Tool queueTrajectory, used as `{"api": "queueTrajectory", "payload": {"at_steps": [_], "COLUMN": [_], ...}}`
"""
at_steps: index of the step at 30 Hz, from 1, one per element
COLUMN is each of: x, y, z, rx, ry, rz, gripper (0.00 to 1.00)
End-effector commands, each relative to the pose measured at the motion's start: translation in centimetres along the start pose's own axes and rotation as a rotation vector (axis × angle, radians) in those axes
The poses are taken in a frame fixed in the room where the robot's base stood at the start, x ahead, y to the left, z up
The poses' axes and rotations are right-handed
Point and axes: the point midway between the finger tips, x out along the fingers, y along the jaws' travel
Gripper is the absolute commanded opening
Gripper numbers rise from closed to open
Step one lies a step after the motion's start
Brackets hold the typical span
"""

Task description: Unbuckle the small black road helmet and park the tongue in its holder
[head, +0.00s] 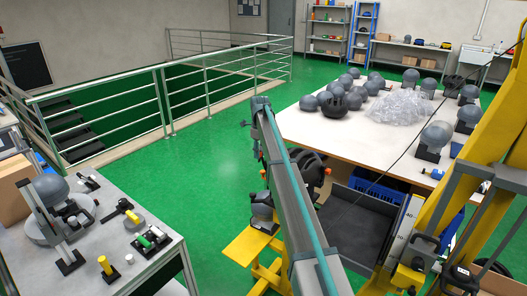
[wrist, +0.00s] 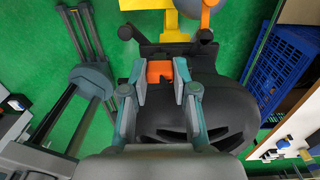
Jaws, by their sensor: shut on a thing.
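A black vented helmet (wrist: 205,115) fills the middle of the wrist view, just beyond and to the right of my fingers. My gripper (wrist: 158,85) is shut on an orange buckle piece (wrist: 160,70) at the helmet's edge. I cannot tell whether this piece is the tongue or the whole buckle, or whether it is still joined. In the head view the dark helmet (head: 314,174) shows partly behind my arm, and my gripper is hidden there. A black bracket (wrist: 150,49) with a yellow support lies just beyond the orange piece. I cannot identify the tongue holder.
A yellow stand (head: 248,246) is beside my arm. A dark tray (head: 352,228) and a blue crate (wrist: 285,65) are to the right. A white table (head: 320,131) bears several grey headforms and clear plastic. A grey workbench (head: 150,225) stands at left. Green floor lies between.

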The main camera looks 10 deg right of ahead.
Motion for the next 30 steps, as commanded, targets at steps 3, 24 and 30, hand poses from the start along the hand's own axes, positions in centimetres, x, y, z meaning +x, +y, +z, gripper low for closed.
{"api": "queueTrajectory", "payload": {"at_steps": [3,24,30], "x": [0.4,2.2,3.0], "y": [0.6,3.6,4.8], "z": [0.6,1.0,1.0], "rx": [-0.002,-0.001,-0.001], "ry": [0.000,-0.001,-0.001], "rz": [0.000,0.000,-0.001], "gripper": [0.08,0.08,0.08]}}
